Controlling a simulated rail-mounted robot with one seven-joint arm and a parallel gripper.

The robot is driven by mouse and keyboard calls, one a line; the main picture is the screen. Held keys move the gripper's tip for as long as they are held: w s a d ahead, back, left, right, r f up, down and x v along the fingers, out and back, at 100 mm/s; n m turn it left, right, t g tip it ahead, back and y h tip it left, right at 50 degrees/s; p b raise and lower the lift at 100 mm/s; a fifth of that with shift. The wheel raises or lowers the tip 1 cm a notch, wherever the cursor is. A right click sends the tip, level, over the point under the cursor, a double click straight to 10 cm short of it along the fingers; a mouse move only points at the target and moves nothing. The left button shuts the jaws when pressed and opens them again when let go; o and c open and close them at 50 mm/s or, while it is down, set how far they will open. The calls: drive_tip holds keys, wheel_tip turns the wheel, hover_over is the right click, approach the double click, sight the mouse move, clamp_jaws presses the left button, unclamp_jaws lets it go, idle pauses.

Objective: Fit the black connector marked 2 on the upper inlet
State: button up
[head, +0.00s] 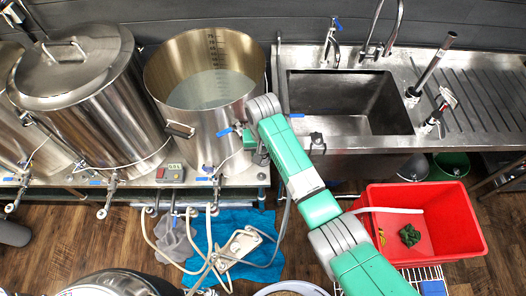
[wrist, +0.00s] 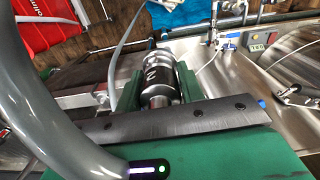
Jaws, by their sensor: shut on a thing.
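My gripper (head: 260,152) is beside the right wall of the open steel kettle (head: 207,85) in the head view. In the wrist view its green fingers (wrist: 158,86) are shut on a dark, shiny cylindrical connector (wrist: 158,72) with a white mark that reads as a 2 turned sideways. In the head view the connector is too small to make out. A valve with a blue handle (head: 225,132) sits high on the kettle's wall, just left of my gripper, and looks like the upper inlet. Its mouth is hidden, and I see no contact with the connector.
A lower valve (head: 214,178) and a control box (head: 170,173) are on the stand's front. Pale hoses and a pump plate (head: 240,245) lie on a blue cloth below. The sink (head: 350,103) is to the right, with a red crate (head: 455,225) on the floor.

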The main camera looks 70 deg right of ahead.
drive_tip(key=shift+f, duration=0.15)
drive_tip(key=o, duration=1.1)
drive_tip(key=shift+o, duration=0.2)
wheel_tip(320, 180, up, 8)
drive_tip(key=shift+f, duration=0.1)
drive_tip(key=shift+w, duration=0.1)
